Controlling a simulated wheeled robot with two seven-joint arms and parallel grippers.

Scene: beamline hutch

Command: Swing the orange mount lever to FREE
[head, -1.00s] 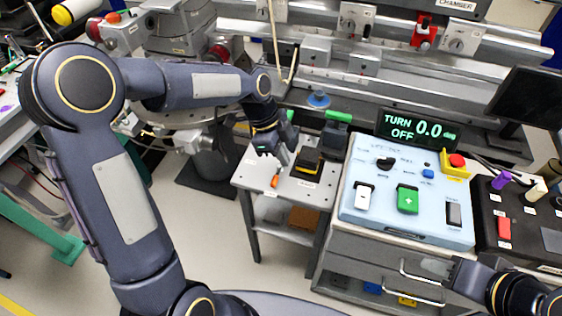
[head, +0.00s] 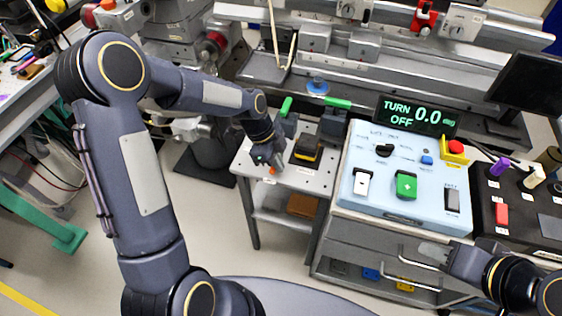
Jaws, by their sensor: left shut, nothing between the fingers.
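The orange mount lever (head: 272,170) shows only as a small orange piece at the left part of a small grey side table's top. The rest of it is hidden behind my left gripper. My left gripper (head: 268,160) is shut and empty, pointing down right at the lever; I cannot tell whether it touches it. The lever's labels are too small to read. My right gripper (head: 432,250) is at the lower right, in front of the drawer unit, far from the lever; its finger gap cannot be made out.
A black and yellow block (head: 306,152) and a green-topped dark device (head: 335,120) are close to the lever. A pale blue control panel (head: 385,205) stands to the right, with a "TURN OFF 0.0" display (head: 415,116) behind it. The floor in front of the side table is clear.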

